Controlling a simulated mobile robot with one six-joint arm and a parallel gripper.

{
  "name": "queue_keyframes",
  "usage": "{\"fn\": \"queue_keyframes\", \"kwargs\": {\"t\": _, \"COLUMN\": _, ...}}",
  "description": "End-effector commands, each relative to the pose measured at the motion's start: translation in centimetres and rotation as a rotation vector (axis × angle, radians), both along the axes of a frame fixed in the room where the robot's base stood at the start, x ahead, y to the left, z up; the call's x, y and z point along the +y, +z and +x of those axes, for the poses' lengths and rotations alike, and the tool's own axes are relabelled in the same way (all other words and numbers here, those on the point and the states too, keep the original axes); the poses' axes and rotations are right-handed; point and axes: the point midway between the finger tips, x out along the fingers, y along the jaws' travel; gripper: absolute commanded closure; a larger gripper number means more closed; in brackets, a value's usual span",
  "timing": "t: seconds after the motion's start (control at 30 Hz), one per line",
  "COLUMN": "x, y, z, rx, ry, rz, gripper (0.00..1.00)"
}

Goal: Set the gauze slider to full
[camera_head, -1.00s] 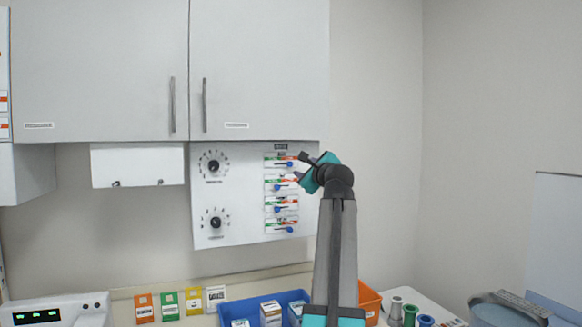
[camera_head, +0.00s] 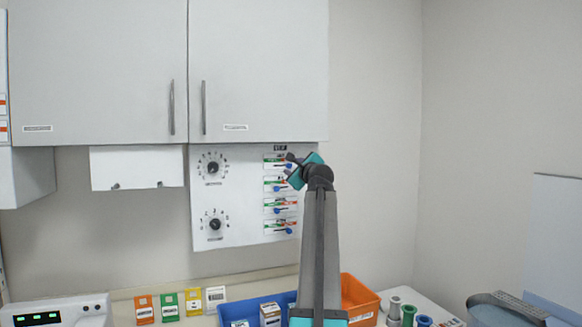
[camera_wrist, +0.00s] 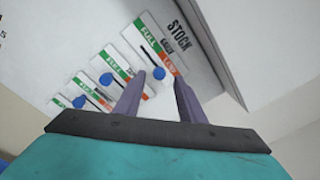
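A white panel with the heading STOCK (camera_wrist: 178,28) carries several horizontal sliders with blue knobs, each with a green FULL end on the left and a red LOW end on the right. The small slider names are too small to read, so I cannot tell which is gauze. The top slider's blue knob (camera_wrist: 159,73) is at the LOW end of its slot. My gripper (camera_wrist: 159,78) is open, its two fingers either side of that knob in the wrist view; contact cannot be told. In the head view my gripper (camera_head: 293,165) is at the top slider's right end.
Other slider knobs sit below, such as the second (camera_head: 277,187) and the lowest (camera_head: 289,231). Two dials, upper (camera_head: 212,168) and lower (camera_head: 214,225), are on the panel's left. Cabinets (camera_head: 260,60) hang directly above. A blue bin (camera_head: 255,305) and orange bin (camera_head: 360,297) stand below.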

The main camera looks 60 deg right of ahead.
Motion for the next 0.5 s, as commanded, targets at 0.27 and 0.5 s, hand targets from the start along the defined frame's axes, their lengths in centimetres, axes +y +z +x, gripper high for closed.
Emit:
{"fn": "queue_keyframes", "kwargs": {"t": 0.27, "x": -1.6, "y": 0.1, "z": 2.0, "rx": 0.001, "ry": 0.002, "rz": 0.000, "gripper": 0.64}}
{"fn": "queue_keyframes", "kwargs": {"t": 0.5, "x": -1.8, "y": 0.0, "z": 2.4, "rx": 0.000, "ry": 0.001, "rz": 0.000, "gripper": 0.64}}
